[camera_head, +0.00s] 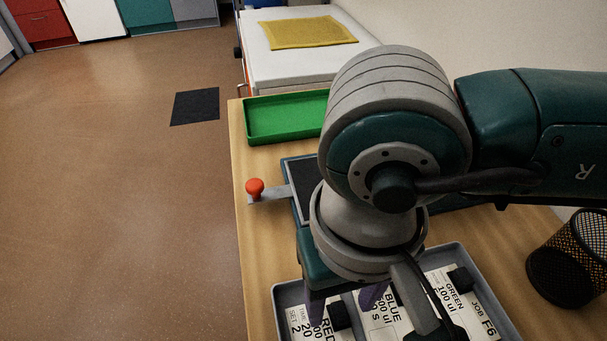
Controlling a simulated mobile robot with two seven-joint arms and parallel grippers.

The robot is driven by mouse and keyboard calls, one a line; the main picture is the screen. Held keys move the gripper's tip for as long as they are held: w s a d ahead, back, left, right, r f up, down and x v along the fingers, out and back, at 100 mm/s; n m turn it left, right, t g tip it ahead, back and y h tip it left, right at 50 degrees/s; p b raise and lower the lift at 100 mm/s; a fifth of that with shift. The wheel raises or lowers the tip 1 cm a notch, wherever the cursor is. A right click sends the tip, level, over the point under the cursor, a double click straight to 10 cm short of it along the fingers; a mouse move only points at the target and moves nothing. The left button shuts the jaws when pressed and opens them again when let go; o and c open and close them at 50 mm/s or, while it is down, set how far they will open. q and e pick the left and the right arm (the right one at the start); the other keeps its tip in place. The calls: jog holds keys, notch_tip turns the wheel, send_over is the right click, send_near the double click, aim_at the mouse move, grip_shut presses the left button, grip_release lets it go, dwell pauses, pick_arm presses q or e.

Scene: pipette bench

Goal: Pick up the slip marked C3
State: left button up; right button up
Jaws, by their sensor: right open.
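No slip that I can read as C3 shows. White printed slips lie in a grey tray (484,281) at the bottom edge: one reading RED (300,323), one reading BLUE (391,318), and one reading GREEN 100 ul and JOB F6 (474,318). Their lower parts are cut off by the frame. My right gripper (343,304) is open above the left and middle slips, with its purple fingers apart; I cannot tell whether they touch anything. My right wrist hides part of the tray. My left gripper is not in view.
Dark blocks (460,279) sit on the slips. A lever with a red knob (255,187) juts from a dark-topped device behind the tray. A green tray (285,121) stands farther back. A black mesh bin (570,262) is at right. The wooden table's left edge (240,200) borders open floor.

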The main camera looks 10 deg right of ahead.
jog(key=shift+f, duration=0.65)
grip_shut()
